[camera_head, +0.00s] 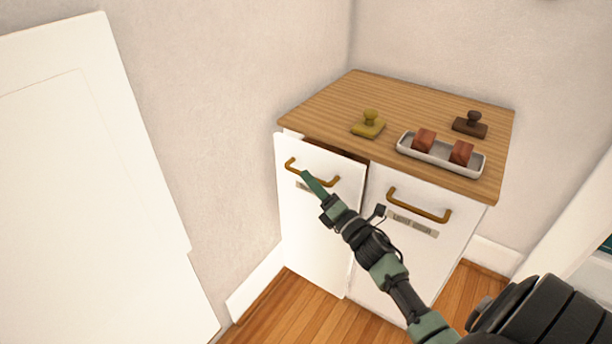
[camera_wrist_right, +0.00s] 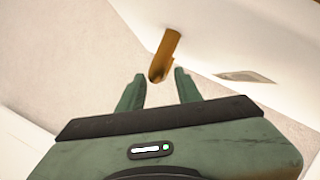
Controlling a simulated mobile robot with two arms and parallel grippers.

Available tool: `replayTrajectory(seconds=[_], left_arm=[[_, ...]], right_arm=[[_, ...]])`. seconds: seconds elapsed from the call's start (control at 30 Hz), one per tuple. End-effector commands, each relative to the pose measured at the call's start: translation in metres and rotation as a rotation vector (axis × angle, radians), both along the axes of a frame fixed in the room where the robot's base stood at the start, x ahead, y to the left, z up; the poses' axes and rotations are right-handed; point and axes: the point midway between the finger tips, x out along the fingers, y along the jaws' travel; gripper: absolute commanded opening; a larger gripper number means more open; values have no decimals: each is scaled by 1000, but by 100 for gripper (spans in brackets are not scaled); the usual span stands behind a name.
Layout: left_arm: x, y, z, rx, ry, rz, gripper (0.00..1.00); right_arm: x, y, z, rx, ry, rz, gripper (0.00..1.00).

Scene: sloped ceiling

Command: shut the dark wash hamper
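The left front of the white cabinet, which I take to be the dark wash hamper (camera_head: 315,235), is tipped out, with a dark gap along its top edge. It has a brass handle (camera_head: 292,165), and its label is mostly hidden behind my gripper. My right gripper (camera_head: 308,178) is at this handle. In the right wrist view the gripper (camera_wrist_right: 158,74) is open, with the handle (camera_wrist_right: 168,48) at the gap between its fingertips. I cannot tell if they touch. My left gripper is not in view.
The right front (camera_head: 375,255) looks closed, with its own brass handle (camera_head: 418,207) and a label. On the wooden top (camera_head: 335,105) are a yellow-green stamp-like object (camera_head: 369,125), a dark one (camera_head: 471,125) and a white tray (camera_head: 435,157) with two reddish blocks. A white panel (camera_head: 85,200) stands left.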

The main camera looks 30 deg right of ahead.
Motion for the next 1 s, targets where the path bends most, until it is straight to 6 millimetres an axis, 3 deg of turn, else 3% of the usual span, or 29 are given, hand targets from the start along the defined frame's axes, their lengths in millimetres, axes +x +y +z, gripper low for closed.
replayTrajectory(seconds=[0.2, 0.5, 0.53, 0.63, 0.67, 1.0], left_arm=[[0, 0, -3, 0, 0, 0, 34], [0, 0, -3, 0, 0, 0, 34], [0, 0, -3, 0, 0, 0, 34], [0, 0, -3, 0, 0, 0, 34], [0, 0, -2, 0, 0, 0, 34], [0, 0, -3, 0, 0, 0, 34]], right_arm=[[23, 1, 5, 1, 0, 0, 34], [27, 2, 6, 2, 1, 0, 34], [27, 2, 6, 2, 1, 0, 32], [27, 2, 5, 2, 1, 0, 4], [27, 2, 5, 2, 1, 0, 0], [27, 2, 5, 2, 1, 0, 0]])
